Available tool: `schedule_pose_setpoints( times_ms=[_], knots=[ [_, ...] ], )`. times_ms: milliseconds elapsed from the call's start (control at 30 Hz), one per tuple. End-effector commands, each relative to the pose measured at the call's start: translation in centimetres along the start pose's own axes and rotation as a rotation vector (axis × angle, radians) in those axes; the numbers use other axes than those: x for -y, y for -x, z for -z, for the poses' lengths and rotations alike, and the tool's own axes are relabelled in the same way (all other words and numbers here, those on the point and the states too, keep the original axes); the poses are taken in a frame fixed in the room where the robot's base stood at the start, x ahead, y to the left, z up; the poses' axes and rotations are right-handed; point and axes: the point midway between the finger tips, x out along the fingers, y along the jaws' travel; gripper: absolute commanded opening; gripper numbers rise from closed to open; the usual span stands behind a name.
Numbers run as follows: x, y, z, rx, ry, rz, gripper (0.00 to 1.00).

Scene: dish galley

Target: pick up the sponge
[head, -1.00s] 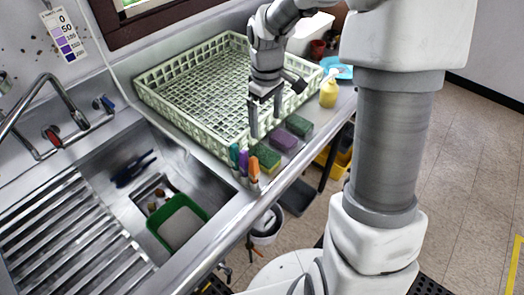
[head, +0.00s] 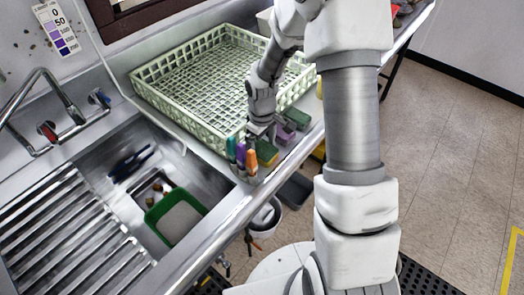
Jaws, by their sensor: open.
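Three sponges lie in a row on the counter strip in front of the dish rack: a green and yellow one (head: 267,154) nearest, a purple one (head: 286,133) behind it, and a dark green one (head: 298,118) farthest. My gripper (head: 261,136) is open and points down at the nearest sponge, beside the upright markers. Its fingers hide part of that sponge. I cannot tell whether they touch it.
Coloured upright handles (head: 241,157) stand close left of the nearest sponge. The pale green dish rack (head: 185,115) is just behind. The sink holds a green tub (head: 152,217). A bucket (head: 266,215) is below the counter edge.

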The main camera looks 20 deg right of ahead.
Motion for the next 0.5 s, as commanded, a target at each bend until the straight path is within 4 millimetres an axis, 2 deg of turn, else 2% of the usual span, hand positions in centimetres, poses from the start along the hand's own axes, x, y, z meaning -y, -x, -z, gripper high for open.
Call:
schedule_pose_setpoints(
  times_ms=[267, 500],
  knots=[
    [0.02, -0.41, 0.01, 0.0, 0.0, 0.0, 1.0],
    [0.01, -0.38, 0.01, 0.0, 0.001, 0.0, 0.59]
  ],
)
